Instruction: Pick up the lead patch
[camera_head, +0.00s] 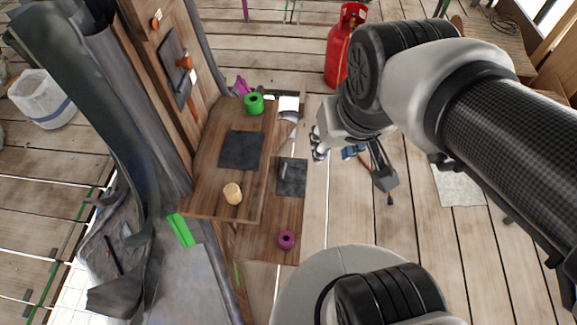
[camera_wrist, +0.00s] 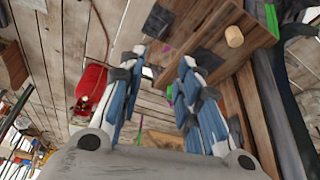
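Several dark grey flat pieces show in the head view; I cannot tell for sure which is the lead patch. A square dark sheet (camera_head: 241,150) lies flat on the raised wooden bench top (camera_head: 211,190). A smaller dark piece (camera_head: 291,177) lies on the lower board, with a small light object on it. Another dark sheet (camera_head: 173,67) is on the upright wooden panel. My gripper (camera_head: 319,144) is right of the bench, apart from all of them. In the wrist view its fingers (camera_wrist: 162,62) are spread with nothing held; dark pieces (camera_wrist: 158,22) (camera_wrist: 209,60) show beyond them.
A pale wooden cylinder (camera_head: 233,193) and a green roll (camera_head: 254,103) stand on the bench top. A magenta roll (camera_head: 286,240) sits on the lower board. A red gas cylinder (camera_head: 343,48) stands behind.

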